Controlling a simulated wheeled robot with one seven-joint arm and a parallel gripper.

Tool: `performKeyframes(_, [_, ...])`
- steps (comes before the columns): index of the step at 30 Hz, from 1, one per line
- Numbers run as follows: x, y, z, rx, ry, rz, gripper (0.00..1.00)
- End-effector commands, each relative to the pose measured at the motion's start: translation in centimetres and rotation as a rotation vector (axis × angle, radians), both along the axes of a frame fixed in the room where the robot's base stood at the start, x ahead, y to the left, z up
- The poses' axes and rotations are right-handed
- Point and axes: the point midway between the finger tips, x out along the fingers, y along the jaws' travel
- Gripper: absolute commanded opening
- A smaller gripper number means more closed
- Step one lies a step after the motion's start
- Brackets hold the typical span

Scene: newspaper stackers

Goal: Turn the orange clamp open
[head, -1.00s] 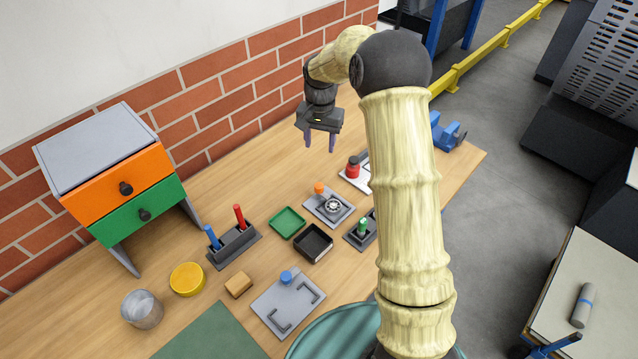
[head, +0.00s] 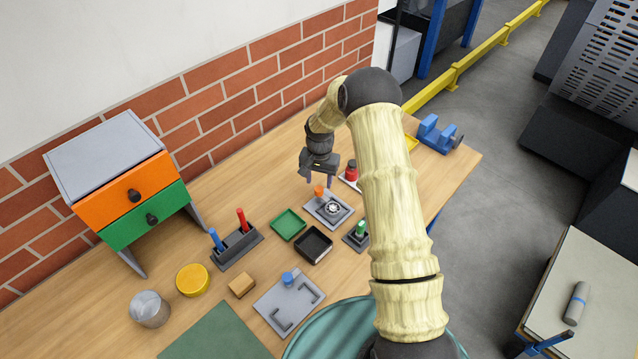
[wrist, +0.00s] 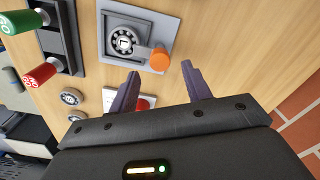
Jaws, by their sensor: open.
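The orange clamp (head: 319,191) is a small orange knob at the edge of a grey plate (head: 341,217) with a round dark dial. In the wrist view, the orange clamp (wrist: 159,60) shows as a round orange end beside the dial (wrist: 123,40). My gripper (head: 322,179) is above the table just behind the clamp in the head view. In the wrist view, the fingertips of my gripper (wrist: 160,71) are spread apart, with the clamp in line with the gap between them. Nothing is between the fingers, and I see no contact with the clamp.
A red knob (head: 351,169) on a white plate stands close to my gripper on its right. A dark holder (wrist: 67,42) with red and green handles is at left in the wrist view. Green (head: 288,223) and black trays (head: 314,244) sit near the clamp plate. The brick wall (head: 225,130) runs behind.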

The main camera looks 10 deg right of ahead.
Motion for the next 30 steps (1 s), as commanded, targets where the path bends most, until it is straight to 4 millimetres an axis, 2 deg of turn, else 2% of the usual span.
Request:
performKeyframes(3, [-0.1,0.0,-1.7,0.0,0.004,0.001,0.49])
performKeyframes(9, [0.0,0.1,-3.6,0.0,0.001,0.001,0.49])
performKeyframes(19, [0.0,0.0,-4.0,-0.001,0.0,0.001,0.49])
performKeyframes(20, [0.0,0.0,-4.0,0.0,0.0,0.001,0.45])
performKeyframes(26, [0.0,0.0,-3.9,0.0,0.0,0.001,0.05])
performKeyframes(30, [0.0,0.1,-4.0,0.0,0.0,0.002,0.04])
